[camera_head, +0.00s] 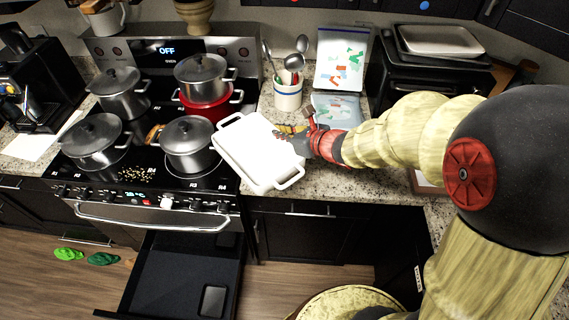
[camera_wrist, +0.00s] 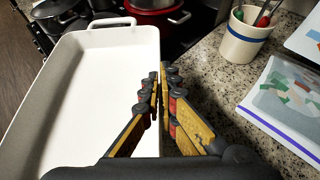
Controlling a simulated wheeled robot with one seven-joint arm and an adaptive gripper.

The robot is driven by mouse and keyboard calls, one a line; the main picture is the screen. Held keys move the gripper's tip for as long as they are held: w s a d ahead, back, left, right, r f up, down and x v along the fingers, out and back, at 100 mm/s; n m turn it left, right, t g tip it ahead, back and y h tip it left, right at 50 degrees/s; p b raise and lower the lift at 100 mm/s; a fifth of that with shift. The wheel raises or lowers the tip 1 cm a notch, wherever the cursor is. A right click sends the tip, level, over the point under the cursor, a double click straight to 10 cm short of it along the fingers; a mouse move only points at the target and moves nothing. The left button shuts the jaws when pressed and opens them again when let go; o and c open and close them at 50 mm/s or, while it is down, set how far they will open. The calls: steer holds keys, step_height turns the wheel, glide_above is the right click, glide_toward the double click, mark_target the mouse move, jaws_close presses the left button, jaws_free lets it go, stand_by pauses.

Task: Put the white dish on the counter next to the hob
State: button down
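The white dish (camera_head: 262,155) is a deep rectangular dish with a loop handle at each end. In the head view it lies across the line between the hob (camera_head: 140,165) and the speckled counter (camera_head: 345,190), its left side over the hob's right edge. I cannot tell whether it rests or is held slightly up. My gripper (camera_head: 290,132) is at its right long side. In the wrist view the fingers (camera_wrist: 161,78) are closed on either side of the dish's (camera_wrist: 95,85) right wall. The dish looks empty.
Several steel pots stand on the hob, one (camera_head: 187,144) close left of the dish. A utensil crock (camera_head: 288,93) and bags (camera_head: 338,110) stand behind on the counter. A black oven (camera_head: 430,75) carries a white tray (camera_head: 440,40). A drawer (camera_head: 180,280) below is open.

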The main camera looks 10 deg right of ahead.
steer(key=shift+f+b, duration=0.45)
steer(key=shift+f, duration=0.35)
steer(key=w+d+f+b, duration=0.1)
steer(key=w+d+f, duration=0.3)
steer(key=d, duration=0.1)
steer(key=w+d+f+b, duration=0.1)
steer(key=w+d+f, duration=0.3)
steer(key=w+f, duration=0.1)
steer(key=shift+w+d+f+b, duration=0.2)
steer(key=shift+d+b, duration=0.15)
steer(key=shift+w+d+f, duration=0.1)
steer(key=shift+f, duration=0.15)
steer(key=shift+w+d+f+b, duration=0.1)
steer(key=shift+f+b, duration=0.65)
steer(key=shift+f, duration=0.85)
steer(key=c, duration=2.6)
jaws_free()
steer(key=shift+f, duration=0.15)
steer(key=o, duration=0.6)
steer(key=shift+c, duration=0.2)
